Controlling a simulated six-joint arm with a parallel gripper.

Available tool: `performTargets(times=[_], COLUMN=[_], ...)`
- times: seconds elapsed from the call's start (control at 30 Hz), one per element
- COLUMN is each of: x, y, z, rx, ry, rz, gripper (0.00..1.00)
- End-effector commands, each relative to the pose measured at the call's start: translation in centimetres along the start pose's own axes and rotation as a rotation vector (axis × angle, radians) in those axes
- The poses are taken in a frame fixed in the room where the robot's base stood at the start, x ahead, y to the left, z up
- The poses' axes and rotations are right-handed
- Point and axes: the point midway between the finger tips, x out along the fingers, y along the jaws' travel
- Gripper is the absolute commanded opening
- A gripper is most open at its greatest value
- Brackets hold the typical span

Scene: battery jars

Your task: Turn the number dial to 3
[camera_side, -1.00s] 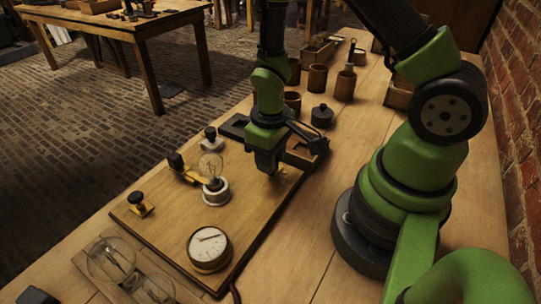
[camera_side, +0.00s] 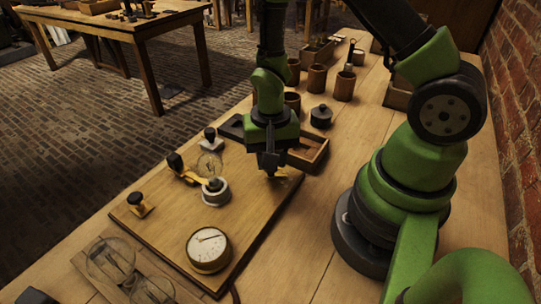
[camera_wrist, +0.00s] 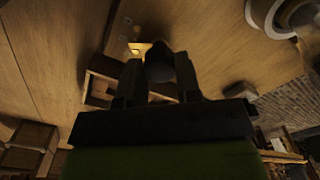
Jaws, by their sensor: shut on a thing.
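The number dial is mostly hidden under my gripper (camera_side: 270,170) near the right edge of the wooden board. A bit of its brass plate (camera_side: 282,175) shows beside the fingertips, and a brass patch (camera_wrist: 139,48) shows in the wrist view. In the wrist view, a dark rounded knob (camera_wrist: 160,66) sits between the fingers of my gripper (camera_wrist: 160,75), which is shut on it. My gripper points down at the board. The dial's numbers and pointer cannot be read in either view.
On the board (camera_side: 165,225) stand a glass bulb in a white socket (camera_side: 215,193), a round meter (camera_side: 208,250) and small black-knobbed switches (camera_side: 140,204). An open wooden box (camera_side: 310,153) lies close behind my gripper. Brown jars (camera_side: 317,77) stand farther back.

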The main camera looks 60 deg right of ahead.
Motion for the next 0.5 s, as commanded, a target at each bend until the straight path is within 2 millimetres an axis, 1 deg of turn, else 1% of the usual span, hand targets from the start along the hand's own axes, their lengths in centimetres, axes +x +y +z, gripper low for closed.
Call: performTargets(times=[0.2,0.5], x=[-0.03,-0.03], y=[0.08,0.08], z=[0.12,0.14], rx=[0.092,0.137], ry=[-0.003,-0.003], rz=[0.003,0.003], gripper=[0.08,0.08])
